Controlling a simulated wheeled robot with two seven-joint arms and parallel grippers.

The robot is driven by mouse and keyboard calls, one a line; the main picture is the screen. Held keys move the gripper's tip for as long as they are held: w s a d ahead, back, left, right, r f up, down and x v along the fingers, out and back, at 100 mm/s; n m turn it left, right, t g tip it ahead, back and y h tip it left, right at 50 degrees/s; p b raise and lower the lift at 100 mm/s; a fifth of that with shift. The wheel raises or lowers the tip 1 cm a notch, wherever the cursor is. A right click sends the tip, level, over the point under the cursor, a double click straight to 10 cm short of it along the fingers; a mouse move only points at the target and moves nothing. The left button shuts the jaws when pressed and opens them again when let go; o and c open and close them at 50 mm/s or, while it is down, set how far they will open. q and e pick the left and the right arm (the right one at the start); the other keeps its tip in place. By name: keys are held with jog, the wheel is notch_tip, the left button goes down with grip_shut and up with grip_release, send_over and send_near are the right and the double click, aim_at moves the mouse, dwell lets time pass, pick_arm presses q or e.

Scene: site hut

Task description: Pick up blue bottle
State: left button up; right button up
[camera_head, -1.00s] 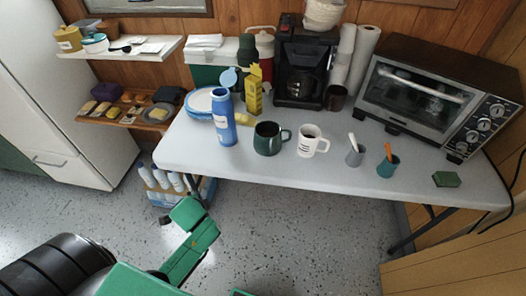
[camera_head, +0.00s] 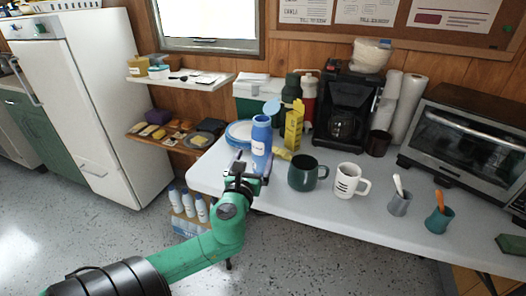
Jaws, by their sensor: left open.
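The blue bottle (camera_head: 261,146) stands upright on the white table (camera_head: 328,228) near its left end, with a pale label and its light-blue cap tilted open at the top. My left gripper (camera_head: 249,174) is open, at the table's front left edge, just in front of and slightly left of the bottle's lower part. The gripper hides part of the bottle's base. I cannot tell whether a finger touches it. My right gripper is not in view.
A coffee maker (camera_head: 345,110) and toaster oven (camera_head: 465,135) stand farther back.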

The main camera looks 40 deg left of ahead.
pick_arm(q)
jog(key=shift+m, duration=0.3)
jog(key=x, duration=1.4)
jog(key=shift+w+a+r, duration=0.2)
jog(key=shift+w+r, duration=0.05)
jog(key=shift+w, duration=0.05)
jog(key=shift+s, duration=0.1)
jog(key=c, duration=0.4)
jog(key=shift+r, duration=0.1)
grip_shut()
